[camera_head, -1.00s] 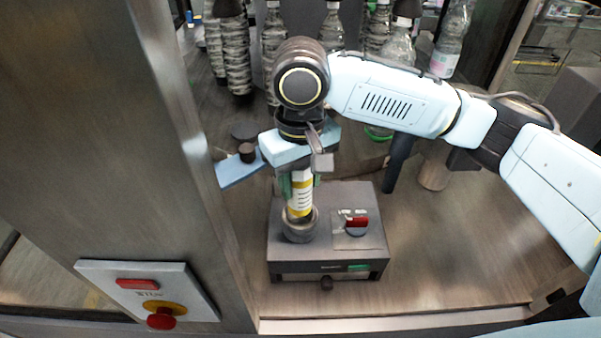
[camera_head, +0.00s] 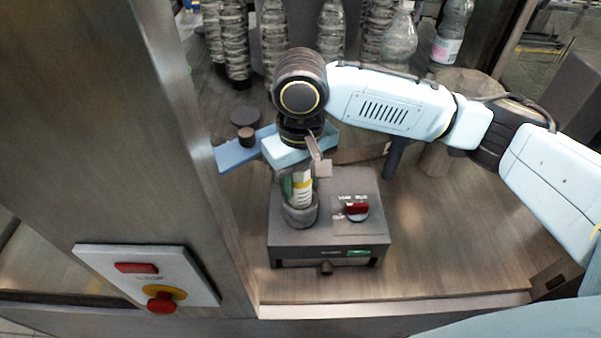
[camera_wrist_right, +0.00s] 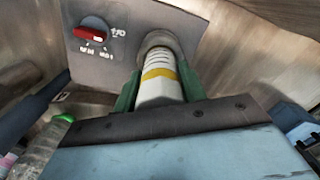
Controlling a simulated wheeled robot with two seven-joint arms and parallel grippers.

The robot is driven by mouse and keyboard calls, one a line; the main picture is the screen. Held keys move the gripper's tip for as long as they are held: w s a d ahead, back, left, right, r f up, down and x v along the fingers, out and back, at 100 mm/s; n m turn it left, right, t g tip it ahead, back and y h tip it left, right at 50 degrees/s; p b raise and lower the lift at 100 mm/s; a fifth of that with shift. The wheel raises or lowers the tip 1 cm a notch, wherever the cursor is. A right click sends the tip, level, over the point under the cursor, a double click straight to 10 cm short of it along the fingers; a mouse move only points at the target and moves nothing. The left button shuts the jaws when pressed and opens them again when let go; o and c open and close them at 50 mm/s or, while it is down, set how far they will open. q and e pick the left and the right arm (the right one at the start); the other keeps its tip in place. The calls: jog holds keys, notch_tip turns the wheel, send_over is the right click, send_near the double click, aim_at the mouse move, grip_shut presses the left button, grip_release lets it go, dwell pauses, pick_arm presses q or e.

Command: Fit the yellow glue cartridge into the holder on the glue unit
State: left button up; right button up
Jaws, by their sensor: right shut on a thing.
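The glue cartridge (camera_head: 302,188), white with a yellow band, stands upright with its lower end inside the round grey holder (camera_head: 300,215) on the glue unit (camera_head: 325,238). In the right wrist view the cartridge (camera_wrist_right: 160,82) runs into the holder ring (camera_wrist_right: 158,42), and its tip is hidden inside. My right gripper (camera_head: 301,182) is shut on the upper part of the cartridge, with green fingers on both sides of it. The gripper fingers also show in the right wrist view (camera_wrist_right: 158,92). My left gripper is not in view.
A red switch (camera_head: 356,209) sits on top of the glue unit, right of the holder. A blue tray (camera_head: 232,157) and dark round pieces lie behind it. Several bottles stand at the back. A steel post and a panel with a red button (camera_head: 161,302) are at left.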

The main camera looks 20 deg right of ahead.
jog(key=shift+f, duration=1.1)
jog(key=o, duration=1.2)
notch_tip(320, 180, up, 13)
jog(key=shift+r+b, duration=0.2)
jog(key=shift+b, duration=0.3)
jog(key=shift+s+f, duration=0.1)
